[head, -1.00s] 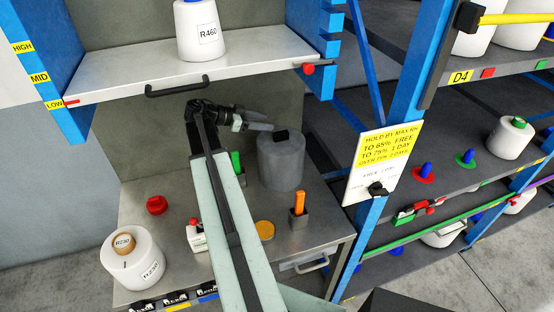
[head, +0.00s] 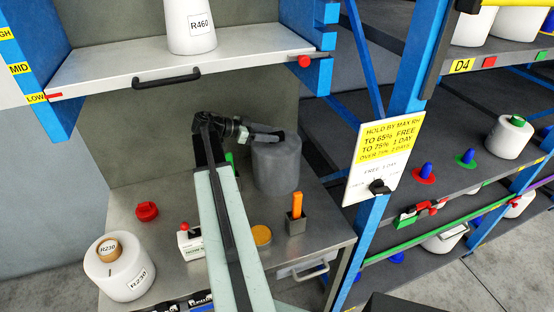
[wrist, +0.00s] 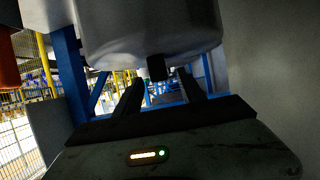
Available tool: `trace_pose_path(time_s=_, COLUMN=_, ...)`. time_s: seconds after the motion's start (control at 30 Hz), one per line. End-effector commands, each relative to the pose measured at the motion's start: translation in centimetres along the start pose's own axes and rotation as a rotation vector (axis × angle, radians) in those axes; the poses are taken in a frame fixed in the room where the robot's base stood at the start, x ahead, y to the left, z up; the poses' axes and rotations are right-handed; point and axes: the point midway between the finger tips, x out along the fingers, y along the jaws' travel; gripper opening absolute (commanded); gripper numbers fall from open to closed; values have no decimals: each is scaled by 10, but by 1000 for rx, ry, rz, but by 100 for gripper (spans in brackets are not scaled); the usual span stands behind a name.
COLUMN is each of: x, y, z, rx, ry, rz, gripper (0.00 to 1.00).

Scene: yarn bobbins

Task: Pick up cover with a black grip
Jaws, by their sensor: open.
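The grey cylindrical cover (head: 277,168) stands upright on the metal workbench, right of my arm in the head view. My gripper (head: 277,137) is at its top and hides most of the black grip there. In the wrist view the cover (wrist: 150,30) fills the upper middle, upside down. Its black grip (wrist: 157,68) shows between the two dark fingers of my gripper (wrist: 160,90). The fingers are apart on either side of the grip, and I cannot tell whether either touches it.
A shelf (head: 110,83) with a white bobbin (head: 191,30) spans above the workbench (head: 185,275). An orange-handled tool in a dark holder (head: 296,222) stands in front of the cover. A red knob (head: 147,211) and white bobbin (head: 125,277) are at left. A blue rack post (head: 398,140) stands right.

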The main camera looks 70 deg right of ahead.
Motion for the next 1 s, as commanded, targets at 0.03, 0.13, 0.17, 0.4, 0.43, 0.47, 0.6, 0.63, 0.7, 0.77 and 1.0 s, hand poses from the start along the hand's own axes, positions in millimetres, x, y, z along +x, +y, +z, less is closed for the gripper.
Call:
trace_pose_path(time_s=0.03, x=12, y=0, z=2, rx=2, ry=0, rz=2, gripper=47)
trace_pose_path(time_s=0.13, x=29, y=0, z=2, rx=2, ry=0, rz=2, gripper=47)
trace_pose_path(time_s=0.17, x=32, y=0, z=2, rx=2, ry=0, rz=1, gripper=47)
trace_pose_path(time_s=0.4, x=34, y=-1, z=-1, rx=1, ry=0, rz=0, gripper=42)
trace_pose_path(time_s=0.43, x=34, y=0, z=-1, rx=1, ry=0, rz=0, gripper=33)
trace_pose_path(time_s=0.47, x=34, y=0, z=-1, rx=1, ry=0, rz=0, gripper=25)
trace_pose_path(time_s=0.6, x=34, y=0, z=-1, rx=1, ry=0, rz=1, gripper=0)
trace_pose_path(time_s=0.63, x=34, y=0, z=-1, rx=1, ry=0, rz=1, gripper=0)
trace_pose_path(time_s=0.7, x=34, y=0, z=-1, rx=1, ry=0, rz=1, gripper=0)
trace_pose_path(time_s=0.77, x=34, y=0, z=-1, rx=1, ry=0, rz=1, gripper=0)
trace_pose_path(time_s=1.0, x=34, y=0, z=-1, rx=1, ry=0, rz=2, gripper=0)
